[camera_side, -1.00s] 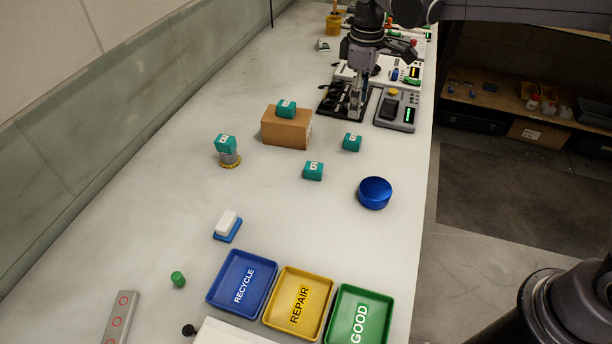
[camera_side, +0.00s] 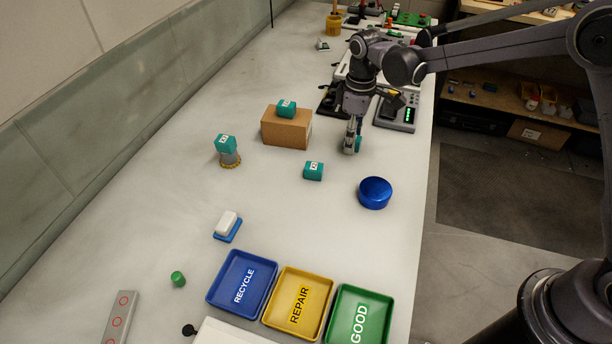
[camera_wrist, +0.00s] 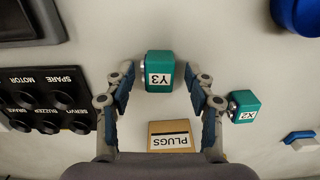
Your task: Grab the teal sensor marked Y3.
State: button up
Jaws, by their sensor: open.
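The teal sensor marked Y3 (camera_wrist: 160,72) lies on the bench, upside down in the wrist view, between the two fingers of my gripper (camera_wrist: 160,78). The fingers are apart, one on each side of it, with a gap visible on both sides. In the side view my gripper (camera_side: 352,145) is low over the bench and hides most of this sensor; a sliver of teal (camera_side: 358,144) shows beside the fingers. Another teal sensor, marked X2 in the wrist view (camera_wrist: 243,106), sits apart outside the fingers; it also shows in the side view (camera_side: 313,171).
One teal sensor (camera_side: 286,108) sits on a cardboard box (camera_side: 288,130), another (camera_side: 225,143) on a round stand. Blue (camera_side: 232,305), yellow (camera_side: 286,323) and green (camera_side: 343,331) trays lie at the front. A black panel (camera_wrist: 45,100) is left of my fingers.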

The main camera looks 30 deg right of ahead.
jog(key=c, duration=1.1)
jog(key=shift+c, duration=0.2)
jog(key=shift+r, duration=0.1)
